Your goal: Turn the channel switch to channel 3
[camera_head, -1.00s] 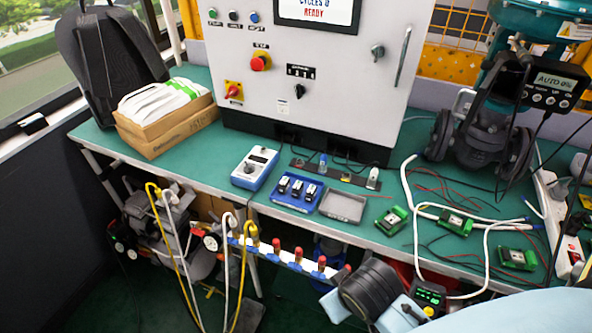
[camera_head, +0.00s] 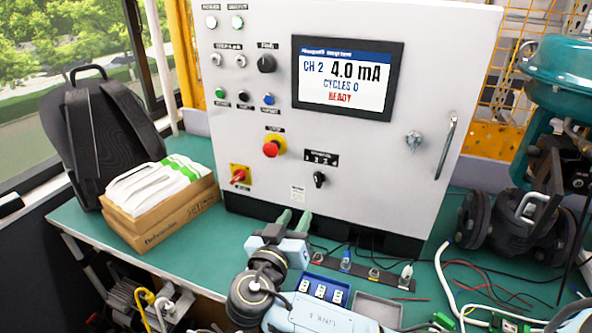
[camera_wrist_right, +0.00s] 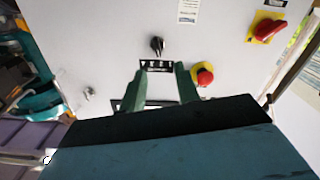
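The channel switch (camera_head: 320,179) is a small black knob low on the white cabinet's front, under a black label with numbers (camera_head: 321,158). The display (camera_head: 346,77) reads CH 2, 4.0 mA, CYCLES 0, READY. My right gripper (camera_head: 294,214) is in front of the cabinet, below and left of the switch, its green fingers apart and empty. In the right wrist view the gripper (camera_wrist_right: 160,78) is open. The switch (camera_wrist_right: 157,45) shows beyond the fingertips, with the label (camera_wrist_right: 157,66) between them in the picture. My left gripper is not in view.
A red button (camera_head: 273,146) and a red switch on a yellow plate (camera_head: 239,176) sit left of the channel switch. Selector knobs (camera_head: 266,63) are above. A blue tray (camera_head: 302,283) and a cardboard box (camera_head: 160,229) are on the green table.

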